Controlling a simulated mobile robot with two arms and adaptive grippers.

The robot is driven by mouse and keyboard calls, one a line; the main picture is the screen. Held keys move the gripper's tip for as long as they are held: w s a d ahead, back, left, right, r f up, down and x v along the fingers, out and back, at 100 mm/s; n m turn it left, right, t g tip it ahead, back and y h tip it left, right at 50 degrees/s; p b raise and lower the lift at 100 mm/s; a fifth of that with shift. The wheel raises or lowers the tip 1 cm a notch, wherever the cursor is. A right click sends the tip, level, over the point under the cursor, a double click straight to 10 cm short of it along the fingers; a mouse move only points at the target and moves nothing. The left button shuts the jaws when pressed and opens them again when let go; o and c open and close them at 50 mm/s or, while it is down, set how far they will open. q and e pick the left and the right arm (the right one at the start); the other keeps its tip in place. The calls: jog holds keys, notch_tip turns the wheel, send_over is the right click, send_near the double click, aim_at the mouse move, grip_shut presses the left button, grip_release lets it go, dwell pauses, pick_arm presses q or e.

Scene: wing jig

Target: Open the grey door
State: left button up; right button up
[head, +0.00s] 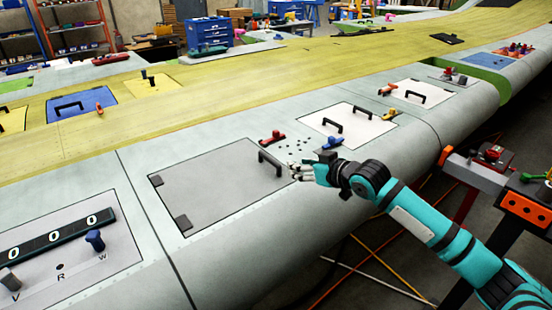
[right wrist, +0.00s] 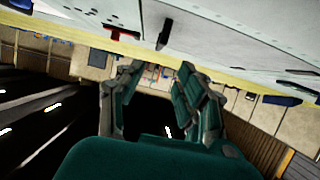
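The grey door (head: 210,190) lies shut, flush in the pale wing skin, with two dark hinges on its left edge. Its black handle (head: 269,163) stands up near the right edge. My right gripper (head: 299,172) is just right of the handle and appears apart from it. In the right wrist view the fingers of this gripper (right wrist: 160,72) are spread with nothing between them. A dark upright piece (right wrist: 163,36) shows beyond the fingertips there; it may be the handle. My left gripper is in neither view.
A red latch (head: 272,137) and several small dark dots lie beyond the handle. A blue latch (head: 332,143) sits beside a white door (head: 350,122) with black handles. A panel with a digit display (head: 60,232) is at the left. An orange and black stand (head: 525,208) is at the right.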

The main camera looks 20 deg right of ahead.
aim_at(274, 161)
jog(key=p+x, duration=0.2)
jog(key=x, duration=1)
jog(key=shift+w+a+f, duration=0.1)
jog(key=shift+f, duration=0.05)
jog(key=shift+c, duration=0.4)
grip_shut()
